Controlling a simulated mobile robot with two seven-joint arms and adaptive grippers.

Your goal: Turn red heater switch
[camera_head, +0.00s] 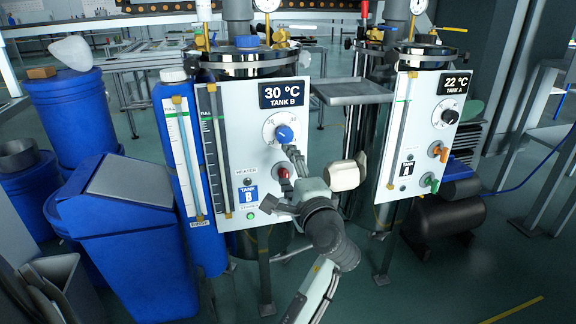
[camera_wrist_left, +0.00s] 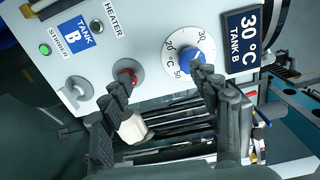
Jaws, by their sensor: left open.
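The red heater switch (camera_head: 284,173) is on the white Tank B panel (camera_head: 240,150), below the dial with the blue knob (camera_head: 285,134). My left gripper (camera_head: 281,181) is open in front of the panel, its fingers spread above and below the switch's height. In the left wrist view, the red switch (camera_wrist_left: 126,77) shows just beyond the tip of the left-hand finger of the open gripper (camera_wrist_left: 160,80). The blue knob (camera_wrist_left: 190,66) is close to the tip of the other finger. I cannot tell whether either finger touches anything. My right gripper is not in view.
A grey switch (camera_wrist_left: 76,89) sits beside the red one, near the green stirrer lamp (camera_wrist_left: 44,50). The Tank A panel (camera_head: 416,130) stands to the right. A blue bin (camera_head: 125,235) and blue drums (camera_head: 78,115) stand at the left. Floor is clear at lower right.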

